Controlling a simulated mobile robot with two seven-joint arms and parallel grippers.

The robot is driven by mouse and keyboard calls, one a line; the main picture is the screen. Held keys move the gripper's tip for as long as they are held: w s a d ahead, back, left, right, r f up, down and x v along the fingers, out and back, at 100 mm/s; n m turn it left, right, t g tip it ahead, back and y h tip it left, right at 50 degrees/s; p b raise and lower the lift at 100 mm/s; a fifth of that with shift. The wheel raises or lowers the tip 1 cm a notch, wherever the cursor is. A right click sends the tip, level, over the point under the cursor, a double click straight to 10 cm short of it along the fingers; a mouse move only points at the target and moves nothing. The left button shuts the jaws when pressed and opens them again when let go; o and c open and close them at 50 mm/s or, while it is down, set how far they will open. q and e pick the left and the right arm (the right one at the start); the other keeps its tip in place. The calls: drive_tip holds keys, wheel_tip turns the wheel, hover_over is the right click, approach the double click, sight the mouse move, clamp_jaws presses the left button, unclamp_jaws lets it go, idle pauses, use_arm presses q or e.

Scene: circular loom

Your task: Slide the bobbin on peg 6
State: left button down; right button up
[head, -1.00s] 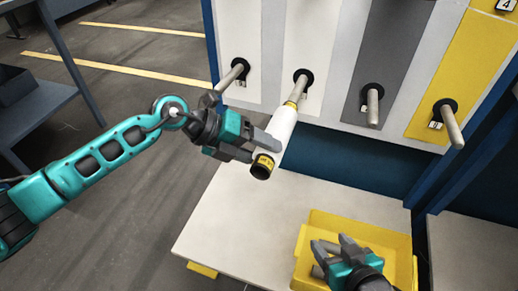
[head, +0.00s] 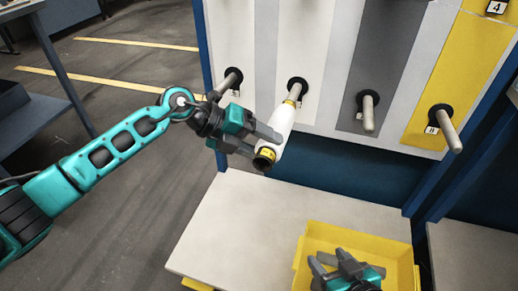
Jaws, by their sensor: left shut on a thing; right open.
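The bobbin (head: 278,128) is white with yellow bands near its ends and a dark open near end. My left gripper (head: 268,143) is shut on it near its lower end. The bobbin tilts up and right, in line with the second peg from the left (head: 296,93) of the lower row. Only a short piece of that peg shows, by its black collar; the bobbin covers the rest. It seems to be around the peg, but the overlap is hard to judge. The peg's number is not readable. My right gripper (head: 333,264) is open above the yellow bin (head: 403,250).
Other pegs stick out on both sides: a left one (head: 229,82), one on the grey strip (head: 368,112) and one labelled 8 on the yellow strip (head: 446,128). A pale shelf (head: 250,225) lies below the board. A blue table (head: 25,115) stands at far left.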

sight(273, 116)
use_arm(q)
drive_tip(key=shift+w+d, duration=0.1)
drive_tip(key=shift+w, duration=0.15)
idle(0.3)
drive_tip(key=shift+w+d+f+b, duration=0.1)
drive_tip(key=shift+w+d+b, duration=0.1)
drive_tip(key=shift+w+b, duration=0.4)
drive_tip(key=shift+w+d+b, duration=0.25)
drive_tip(key=shift+w+b, duration=0.2)
drive_tip(key=shift+w, duration=0.3)
drive_tip(key=shift+w+d+f+b, duration=0.1)
drive_tip(key=shift+w+d+b, duration=0.1)
drive_tip(key=shift+w+b, duration=0.4)
drive_tip(key=shift+w+d+r, duration=0.1)
drive_tip(key=shift+w, duration=0.2)
drive_tip(key=shift+w+d+b, duration=0.15)
drive_tip(key=shift+w+b, duration=0.35)
drive_tip(key=shift+b, duration=0.1)
drive_tip(key=shift+w+d+b, duration=0.15)
drive_tip(key=shift+w+b, duration=0.3)
drive_tip(key=shift+b, duration=0.05)
drive_tip(key=shift+w+d+r, duration=0.1)
drive_tip(key=shift+w+d, duration=0.1)
drive_tip(key=shift+w, duration=0.45)
drive_tip(key=shift+w+d, duration=0.2)
drive_tip(key=shift+w, duration=0.45)
